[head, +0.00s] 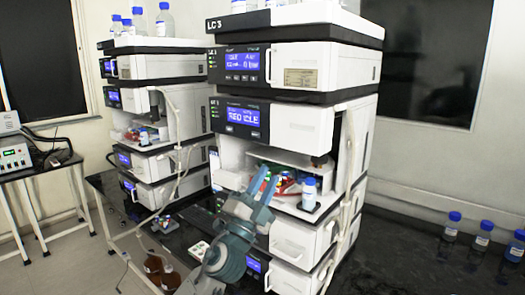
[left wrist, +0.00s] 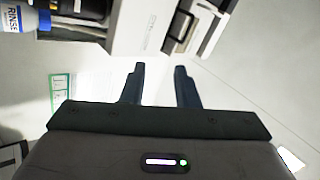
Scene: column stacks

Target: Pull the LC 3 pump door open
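The LC 3 stack (head: 310,14) is the nearer right-hand column of white and black modules in the head view. Its upper fronts (head: 300,65) look shut. I cannot read which module is the pump. My left gripper (head: 265,183) is in front of the open middle bay, its two fingers apart. In the left wrist view the gripper (left wrist: 158,85) is open with nothing between the fingers. A white front with a handle recess (left wrist: 180,28) lies beyond the fingertips. My right gripper is not in view.
A blue-capped bottle (head: 309,194) stands at the bay; a rinse bottle (left wrist: 15,20) shows in the left wrist view. Pale tubing (head: 346,190) hangs down the stack's right side. Another stack (head: 155,70) stands left. Several blue-capped bottles (head: 483,236) stand on the dark bench at right.

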